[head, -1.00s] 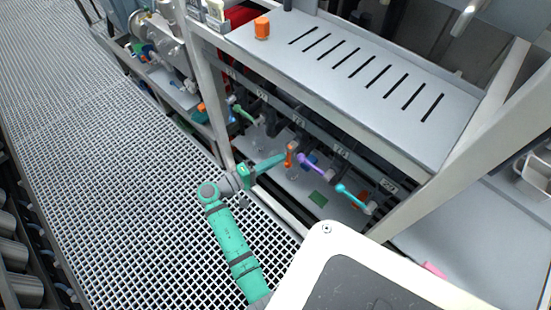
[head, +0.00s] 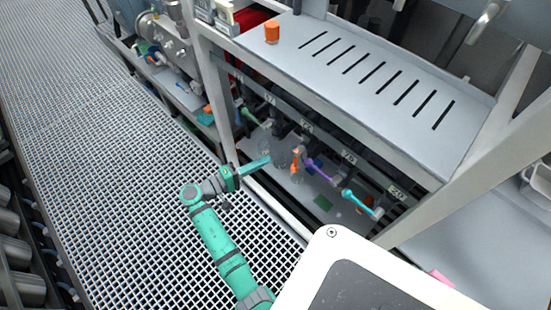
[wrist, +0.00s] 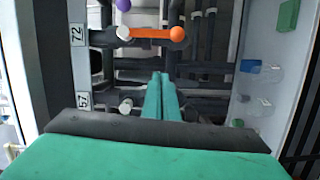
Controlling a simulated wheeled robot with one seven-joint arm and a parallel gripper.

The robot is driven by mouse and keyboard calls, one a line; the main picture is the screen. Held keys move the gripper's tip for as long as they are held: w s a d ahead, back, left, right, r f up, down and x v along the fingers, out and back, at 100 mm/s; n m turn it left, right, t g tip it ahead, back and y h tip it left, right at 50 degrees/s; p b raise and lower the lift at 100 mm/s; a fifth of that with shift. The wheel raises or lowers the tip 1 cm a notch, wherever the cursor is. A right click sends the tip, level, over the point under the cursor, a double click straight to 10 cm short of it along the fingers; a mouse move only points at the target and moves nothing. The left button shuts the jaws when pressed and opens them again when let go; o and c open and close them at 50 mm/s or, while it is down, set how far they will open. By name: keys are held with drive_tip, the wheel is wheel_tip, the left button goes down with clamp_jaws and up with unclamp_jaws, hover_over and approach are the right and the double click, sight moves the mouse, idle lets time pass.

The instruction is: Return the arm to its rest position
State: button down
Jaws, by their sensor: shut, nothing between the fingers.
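My gripper (head: 268,160) is at the end of my green arm in the head view, at the front opening of the rack below the slotted shelf. In the wrist view its two long green fingers (wrist: 161,78) lie together and hold nothing. An orange valve handle (wrist: 158,34) is beyond the fingertips in the wrist view, apart from them. In the head view the orange handle (head: 295,160) is just right of my gripper, with a purple handle (head: 320,169) and a cyan handle (head: 361,203) further right.
The slotted grey shelf (head: 370,78) lies above the handles, with an orange cap (head: 272,31) on it. A white rack post (head: 213,85) stands left of my gripper. A green handle (head: 248,115) is behind. The grating floor (head: 120,190) at the left is clear.

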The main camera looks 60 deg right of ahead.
drive_tip(key=v, duration=0.5)
drive_tip(key=shift+s+a, duration=0.1)
drive_tip(key=shift+s, duration=0.15)
drive_tip(key=s+a+f+n+t+y, duration=0.25)
drive_tip(key=f+n+t, duration=0.2)
drive_tip(key=f, duration=0.35)
drive_tip(key=s+a+f+n+t+y, duration=0.1)
drive_tip(key=s+a+f+n+t, duration=0.15)
drive_tip(key=f+t, duration=0.45)
drive_tip(key=s+a+f+n+t+y, duration=0.1)
drive_tip(key=s+a+f+t+y, duration=0.15)
drive_tip(key=a, duration=0.45)
drive_tip(key=s+a+f+n+t+y, duration=0.1)
drive_tip(key=s+a+f+y, duration=0.15)
drive_tip(key=a, duration=0.45)
drive_tip(key=s+a+r+t+y, duration=0.4)
drive_tip(key=s+a+r+y, duration=0.2)
drive_tip(key=a+r, duration=0.5)
drive_tip(key=s+a+r+m+t+y, duration=0.1)
drive_tip(key=s+a+r+t, duration=0.1)
drive_tip(key=r, duration=0.6)
drive_tip(key=s+a+r+m+t, duration=0.1)
drive_tip(key=s+a+r+t, duration=0.1)
drive_tip(key=r, duration=0.5)
drive_tip(key=shift+s+a+r+m+y, duration=0.4)
drive_tip(key=shift+s+a, duration=0.15)
drive_tip(key=shift+a, duration=0.35)
